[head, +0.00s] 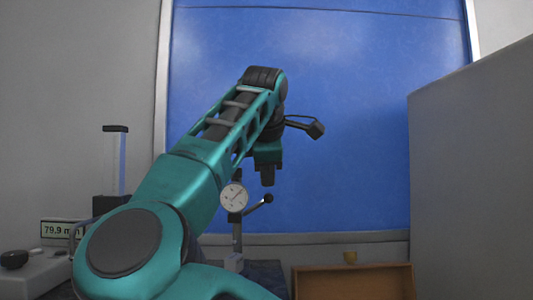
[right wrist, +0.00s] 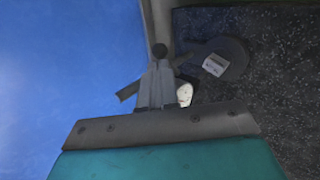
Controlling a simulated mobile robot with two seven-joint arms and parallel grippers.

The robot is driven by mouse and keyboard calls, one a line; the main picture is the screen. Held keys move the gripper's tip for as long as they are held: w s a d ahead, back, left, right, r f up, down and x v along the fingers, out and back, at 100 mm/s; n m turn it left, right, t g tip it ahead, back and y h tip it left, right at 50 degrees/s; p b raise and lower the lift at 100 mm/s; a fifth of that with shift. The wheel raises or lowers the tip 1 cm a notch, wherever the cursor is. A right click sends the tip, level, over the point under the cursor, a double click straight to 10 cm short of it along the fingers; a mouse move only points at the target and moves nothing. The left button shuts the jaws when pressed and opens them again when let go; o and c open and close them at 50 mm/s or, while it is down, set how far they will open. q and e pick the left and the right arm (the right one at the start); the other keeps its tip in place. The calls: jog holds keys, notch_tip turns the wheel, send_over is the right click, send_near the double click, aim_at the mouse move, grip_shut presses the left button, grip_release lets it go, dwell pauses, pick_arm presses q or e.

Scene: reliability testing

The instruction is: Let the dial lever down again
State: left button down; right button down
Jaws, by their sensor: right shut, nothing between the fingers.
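The dial gauge (head: 234,197) has a round white face and sits on a thin upright stand. Its lever (head: 258,204) slants up to the right and ends in a black ball knob (head: 268,198). My right gripper (head: 267,183) points down, shut and empty, just above the knob. In the right wrist view the shut fingers (right wrist: 159,68) end close to the black knob (right wrist: 159,50); I cannot tell whether they touch. Part of the white dial face (right wrist: 184,94) shows beside the fingers. My left gripper is not in view.
A digital readout showing 79.9 mm (head: 61,229) stands at the left. A dark round, labelled object (right wrist: 233,55) lies on the speckled surface. A grey wall (head: 470,170) closes off the right.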

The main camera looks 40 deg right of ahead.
aim_at(269, 194)
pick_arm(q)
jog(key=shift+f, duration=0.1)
pick_arm(e)
jog(key=shift+x, duration=1.75)
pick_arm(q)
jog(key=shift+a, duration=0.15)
pick_arm(e)
jog(key=shift+d, duration=0.15)
